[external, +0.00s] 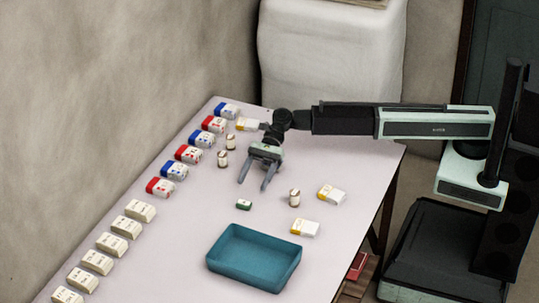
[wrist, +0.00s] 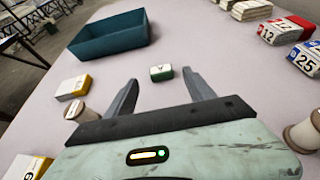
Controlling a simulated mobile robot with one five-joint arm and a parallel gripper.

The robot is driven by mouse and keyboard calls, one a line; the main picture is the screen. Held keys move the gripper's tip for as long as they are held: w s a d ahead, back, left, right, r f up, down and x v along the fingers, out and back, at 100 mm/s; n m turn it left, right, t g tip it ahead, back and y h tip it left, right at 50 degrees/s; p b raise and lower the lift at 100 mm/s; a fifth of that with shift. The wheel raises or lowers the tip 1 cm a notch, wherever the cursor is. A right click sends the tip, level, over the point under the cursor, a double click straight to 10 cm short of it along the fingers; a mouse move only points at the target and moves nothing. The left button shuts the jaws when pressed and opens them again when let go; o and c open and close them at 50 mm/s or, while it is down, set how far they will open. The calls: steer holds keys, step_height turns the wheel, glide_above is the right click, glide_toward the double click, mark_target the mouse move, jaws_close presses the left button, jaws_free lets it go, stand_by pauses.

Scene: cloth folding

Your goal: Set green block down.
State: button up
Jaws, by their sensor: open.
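The green block (external: 243,204) is small, with a pale top, and lies on the table between my gripper and the teal tray. It also shows in the wrist view (wrist: 161,73), just beyond the fingertips and between their lines. My gripper (external: 256,188) is open and empty, its two fingers apart and pointing toward the block. In the wrist view the fingers (wrist: 160,88) show on either side with nothing between them. The block appears clear of both fingers.
A teal tray (external: 249,281) stands past the block and looks empty. White-and-yellow boxes (external: 305,228) and a spool (external: 294,198) lie to the right. Two spools (external: 223,159) stand left of my gripper. Red, blue and cream blocks (external: 160,187) line the table's left edge.

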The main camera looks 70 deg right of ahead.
steer(key=p+v, duration=0.1)
steer(key=v, duration=0.3)
steer(key=shift+d+r, duration=0.15)
steer(key=shift+d, duration=0.2)
